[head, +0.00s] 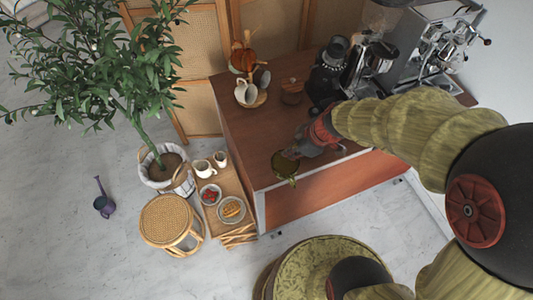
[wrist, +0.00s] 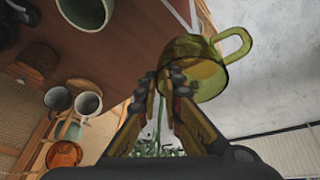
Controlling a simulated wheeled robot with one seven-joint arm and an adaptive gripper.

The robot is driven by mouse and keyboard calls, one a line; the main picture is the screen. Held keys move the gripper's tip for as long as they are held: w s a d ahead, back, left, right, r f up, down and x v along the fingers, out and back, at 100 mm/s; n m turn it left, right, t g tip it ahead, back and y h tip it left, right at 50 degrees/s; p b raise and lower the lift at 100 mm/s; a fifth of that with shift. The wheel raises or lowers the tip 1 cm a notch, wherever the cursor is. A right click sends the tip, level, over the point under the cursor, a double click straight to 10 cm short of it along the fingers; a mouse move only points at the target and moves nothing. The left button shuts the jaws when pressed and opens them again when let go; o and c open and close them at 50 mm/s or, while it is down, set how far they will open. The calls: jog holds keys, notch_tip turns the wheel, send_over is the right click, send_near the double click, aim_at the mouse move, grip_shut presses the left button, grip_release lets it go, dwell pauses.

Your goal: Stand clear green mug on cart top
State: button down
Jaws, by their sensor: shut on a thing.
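The clear green mug (head: 285,166) is at the front left part of the wooden cart top (head: 241,135), near its edge. In the wrist view the green mug (wrist: 197,67) shows with its handle pointing right. My gripper (head: 303,152) is shut on the mug's wall; in the wrist view the fingertips (wrist: 168,82) pinch its left side. I cannot tell whether the mug's base touches the cart top or hangs just above it.
A mug stand with an orange cup (head: 242,59) and a white mug (head: 246,93) stands at the back left of the cart top. A dark grinder (head: 328,75) and an espresso machine (head: 432,45) fill the back right.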

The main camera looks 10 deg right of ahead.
jog(key=shift+w+a+f, duration=0.95)
jog(key=shift+w+f, duration=0.55)
jog(key=shift+f, duration=0.4)
jog(key=shift+w+a+f, duration=0.95)
jog(key=shift+w+f, duration=0.6)
jog(key=shift+f, duration=0.4)
jog(key=shift+w+a+f, duration=0.95)
jog(key=shift+w+f, duration=0.55)
jog(key=shift+f, duration=0.4)
jog(key=c, duration=2)
grip_release()
jog(key=shift+o, duration=0.2)
